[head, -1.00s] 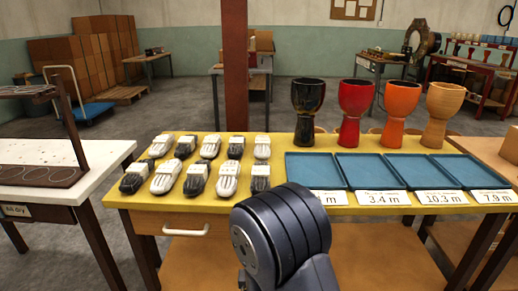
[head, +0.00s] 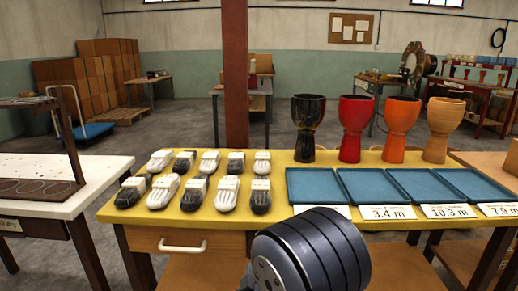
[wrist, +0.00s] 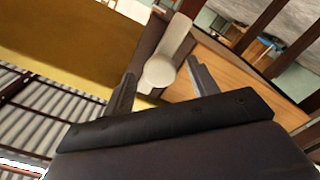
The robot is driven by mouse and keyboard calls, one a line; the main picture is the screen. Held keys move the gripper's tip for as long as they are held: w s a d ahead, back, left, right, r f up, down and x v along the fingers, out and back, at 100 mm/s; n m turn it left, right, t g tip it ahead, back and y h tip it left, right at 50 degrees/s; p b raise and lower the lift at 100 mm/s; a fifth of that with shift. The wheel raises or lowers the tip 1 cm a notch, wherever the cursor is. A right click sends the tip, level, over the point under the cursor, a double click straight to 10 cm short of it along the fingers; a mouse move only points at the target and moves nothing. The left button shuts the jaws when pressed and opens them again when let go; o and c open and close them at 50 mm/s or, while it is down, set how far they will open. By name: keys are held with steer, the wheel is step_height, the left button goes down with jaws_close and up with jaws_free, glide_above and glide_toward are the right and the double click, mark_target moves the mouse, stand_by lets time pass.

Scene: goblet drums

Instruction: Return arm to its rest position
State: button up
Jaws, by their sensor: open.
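My arm's dark rounded link (head: 310,255) shows at the bottom of the head view, in front of the table's near edge. My gripper (wrist: 160,85) is in the wrist view, with its two fingers apart. No object is held between the fingers. Past them, a pale drawer handle (wrist: 165,60) shows on the wooden table front; it also shows in the head view (head: 182,246). The gripper itself is hidden in the head view.
The yellow table (head: 262,211) holds several black and white wrapped items (head: 193,193), blue trays (head: 317,186) with distance labels, and goblet drums: black (head: 307,125), red (head: 354,125), orange (head: 399,128) and tan (head: 441,128). A white table (head: 100,179) stands at left.

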steer(key=m+b, duration=0.2)
steer(key=m, duration=0.7)
stand_by(0.4)
